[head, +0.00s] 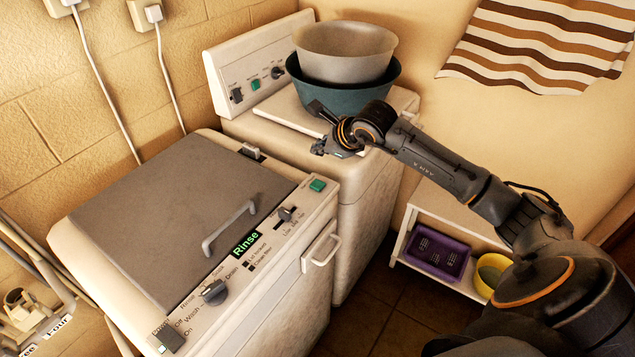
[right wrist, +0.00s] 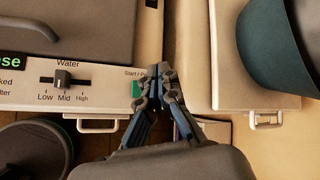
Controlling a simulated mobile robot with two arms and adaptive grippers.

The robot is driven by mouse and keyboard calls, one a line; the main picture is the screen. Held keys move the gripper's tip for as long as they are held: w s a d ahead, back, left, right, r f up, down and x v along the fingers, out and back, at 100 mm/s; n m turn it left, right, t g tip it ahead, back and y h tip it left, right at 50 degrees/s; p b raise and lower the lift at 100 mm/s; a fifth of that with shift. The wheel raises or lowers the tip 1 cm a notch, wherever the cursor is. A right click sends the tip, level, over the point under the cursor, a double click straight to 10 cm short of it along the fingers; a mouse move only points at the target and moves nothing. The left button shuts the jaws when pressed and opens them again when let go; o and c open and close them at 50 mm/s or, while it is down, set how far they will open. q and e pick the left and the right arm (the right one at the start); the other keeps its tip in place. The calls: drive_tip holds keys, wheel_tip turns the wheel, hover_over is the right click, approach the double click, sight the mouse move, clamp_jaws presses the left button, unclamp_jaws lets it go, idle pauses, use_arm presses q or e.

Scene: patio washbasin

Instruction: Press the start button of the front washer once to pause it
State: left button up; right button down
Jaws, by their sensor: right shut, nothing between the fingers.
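The front washer (head: 180,225) has a grey lid and a lit green "Rinse" display (head: 245,243). Its green start button (head: 318,185) sits at the right end of the control panel. In the right wrist view the start button (right wrist: 137,90) is partly covered by my gripper's left finger, under a partly hidden "Start / Pa" label. My right gripper (head: 325,147) is shut and empty, above and beyond the button in the head view. In the right wrist view its fingertips (right wrist: 167,72) lie just right of the button; I see no contact. My left gripper is not in view.
A second washer (head: 355,200) stands behind, with its own green button (head: 255,84) and a teal basin (head: 345,95) holding a grey one (head: 345,50). A low white shelf (head: 450,215) with a purple basket (head: 436,250) stands right. A water slider (right wrist: 62,80) lies left of the start button.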

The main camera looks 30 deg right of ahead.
drive_tip(key=shift+d, duration=0.1)
idle(0.3)
drive_tip(key=b, duration=0.4)
hover_over(319, 186)
wheel_tip(319, 186, down, 8)
drive_tip(key=shift+d+r, duration=0.1)
drive_tip(key=shift+f+b, duration=0.45)
drive_tip(key=shift+f, duration=0.1)
drive_tip(key=shift+r, duration=0.1)
idle(0.8)
drive_tip(key=shift+f+b, duration=0.45)
drive_tip(key=shift+b, duration=0.2)
